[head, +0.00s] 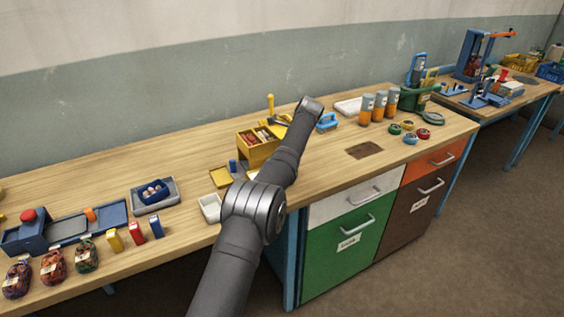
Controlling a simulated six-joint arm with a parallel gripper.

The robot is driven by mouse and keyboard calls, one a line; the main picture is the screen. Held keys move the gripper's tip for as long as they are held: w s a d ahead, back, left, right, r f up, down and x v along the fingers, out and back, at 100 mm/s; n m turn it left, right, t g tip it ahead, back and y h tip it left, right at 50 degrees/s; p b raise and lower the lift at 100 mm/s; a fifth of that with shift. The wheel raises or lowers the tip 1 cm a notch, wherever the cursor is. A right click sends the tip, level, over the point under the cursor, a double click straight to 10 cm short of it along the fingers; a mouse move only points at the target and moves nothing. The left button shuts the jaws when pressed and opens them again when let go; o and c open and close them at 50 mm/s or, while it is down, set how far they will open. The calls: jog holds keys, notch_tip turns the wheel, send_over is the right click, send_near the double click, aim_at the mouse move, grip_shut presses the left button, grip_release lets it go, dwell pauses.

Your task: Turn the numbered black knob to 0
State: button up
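I cannot make out a numbered black knob in the head view; it may be hidden behind my arm or too small to tell. My arm rises from the bottom middle across the workbench (347,178), and its far joint ends near the back of the bench, beside a small blue item. My gripper does not show; it seems hidden behind the arm links. What lies directly behind the arm, between the yellow box (255,150) and the bench's front edge, is partly covered.
Left stand a blue device with a red button (28,226), a grey tray (171,198), small boxes and several filled sacks (53,266). Right are orange-grey cylinders (379,106), coloured rings (409,138) and a green machine (412,94). Bare wood surrounds the brown plate (364,151).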

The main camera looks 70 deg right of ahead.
dwell(0.4)
jog(key=o, duration=0.7)
